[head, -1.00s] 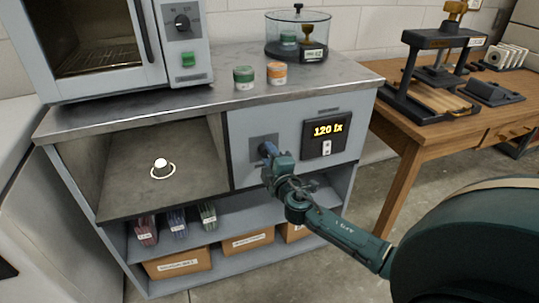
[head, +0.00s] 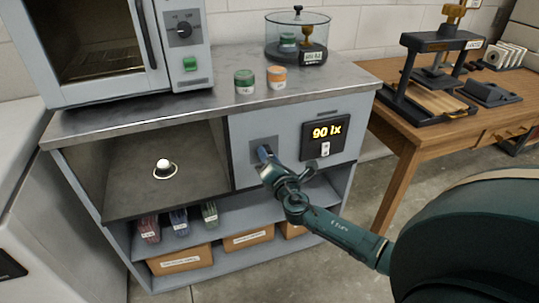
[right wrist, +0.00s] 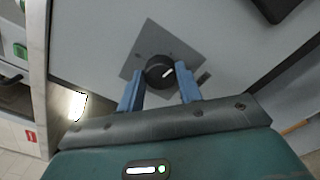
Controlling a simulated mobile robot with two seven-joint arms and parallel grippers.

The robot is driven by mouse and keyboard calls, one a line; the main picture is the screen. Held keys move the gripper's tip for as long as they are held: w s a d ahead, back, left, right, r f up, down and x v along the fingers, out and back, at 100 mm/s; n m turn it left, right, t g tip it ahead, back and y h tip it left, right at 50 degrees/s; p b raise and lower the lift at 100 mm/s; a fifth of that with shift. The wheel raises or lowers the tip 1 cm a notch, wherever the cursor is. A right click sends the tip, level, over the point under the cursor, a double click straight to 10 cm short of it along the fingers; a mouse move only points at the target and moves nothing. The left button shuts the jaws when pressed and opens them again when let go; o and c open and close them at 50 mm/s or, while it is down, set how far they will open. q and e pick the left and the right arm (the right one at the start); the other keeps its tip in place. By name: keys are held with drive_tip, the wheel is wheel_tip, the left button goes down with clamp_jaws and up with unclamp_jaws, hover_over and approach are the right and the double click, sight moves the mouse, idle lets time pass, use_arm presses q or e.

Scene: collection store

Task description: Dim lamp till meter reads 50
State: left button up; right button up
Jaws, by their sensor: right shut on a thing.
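The meter (head: 327,133) on the cabinet front reads 90 lx in yellow figures. The lamp (head: 163,166), a small glowing white bulb on a round base, stands in the dark open bay on the left. My right gripper (head: 264,154) is at the grey plate on the cabinet front and hides the knob in the head view. In the right wrist view, the black dimmer knob (right wrist: 158,71) with a white pointer line sits on its grey plate (right wrist: 138,62), between the blue fingers of my right gripper (right wrist: 160,95), which is shut on it. My left gripper is out of view.
An oven-like cabinet (head: 120,45) stands on the metal top (head: 215,100), with a green-lidded jar (head: 244,82), an orange-lidded jar (head: 277,77) and a glass dome (head: 297,35). A wooden bench (head: 405,140) with a press stands at right. Boxes fill the lower shelf.

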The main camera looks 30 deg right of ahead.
use_arm(q)
drive_tip(key=p, duration=0.1)
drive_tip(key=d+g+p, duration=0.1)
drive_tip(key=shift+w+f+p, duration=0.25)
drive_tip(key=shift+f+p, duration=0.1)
use_arm(e)
drive_tip(key=n, duration=0.7)
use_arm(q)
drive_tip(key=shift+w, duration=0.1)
use_arm(e)
drive_tip(key=shift+n, duration=0.3)
drive_tip(key=o, duration=1)
